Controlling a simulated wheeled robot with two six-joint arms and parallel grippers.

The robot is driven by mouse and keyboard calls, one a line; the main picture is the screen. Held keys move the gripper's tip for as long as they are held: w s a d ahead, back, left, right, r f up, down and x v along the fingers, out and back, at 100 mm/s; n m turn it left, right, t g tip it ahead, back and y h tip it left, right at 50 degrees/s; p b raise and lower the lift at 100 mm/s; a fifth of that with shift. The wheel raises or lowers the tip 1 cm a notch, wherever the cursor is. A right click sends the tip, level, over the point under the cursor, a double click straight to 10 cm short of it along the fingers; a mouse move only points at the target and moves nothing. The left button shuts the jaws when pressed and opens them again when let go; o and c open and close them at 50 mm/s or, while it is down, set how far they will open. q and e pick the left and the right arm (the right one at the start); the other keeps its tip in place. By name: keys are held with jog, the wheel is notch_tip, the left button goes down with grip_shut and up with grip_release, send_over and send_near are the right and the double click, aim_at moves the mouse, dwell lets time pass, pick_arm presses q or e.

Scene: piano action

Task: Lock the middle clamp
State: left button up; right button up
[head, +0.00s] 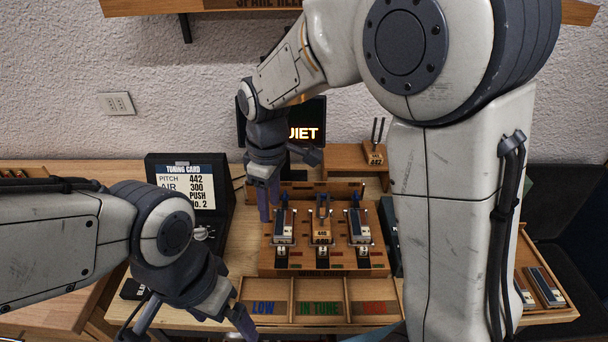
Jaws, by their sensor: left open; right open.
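A wooden rack (275,262) stands on the table with three units side by side. The middle unit (321,230) is wood-coloured with a dark forked top, and the middle clamp (322,251) is the small pale piece at its front. Whether its lever is locked is too small to tell. The left unit (284,225) and right unit (359,225) are dark and pale, with similar clamps in front. My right gripper (268,208) is open, pointing down at the rack's left side, left of the middle clamp. My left gripper (195,325) is open and empty at the lower left, apart from the rack.
A divided tray (312,287) labelled LOW and IN TUNE lies before the rack. A tuning card stand (188,195) is at left, a lit display (308,132) behind, a fork on a wooden block (374,150) behind right. Spare units (540,287) lie at far right.

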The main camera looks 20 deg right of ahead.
jog(key=w+d+f+n+p, duration=0.1)
jog(key=w+d+f+n, duration=0.15)
jog(key=w+d, duration=0.55)
jog(key=w+d+f+n+p, duration=0.1)
jog(key=w+d+f+p, duration=0.15)
jog(key=w+d, duration=0.5)
jog(key=shift+h, duration=0.3)
jog(key=f, duration=0.3)
jog(key=f+p, duration=0.1)
jog(key=f, duration=0.5)
jog(key=shift+w+a+f+p, duration=0.1)
jog(key=shift+w+a+p, duration=0.05)
jog(key=shift+w+p, duration=0.2)
jog(key=shift+f, duration=0.7)
grip_shut()
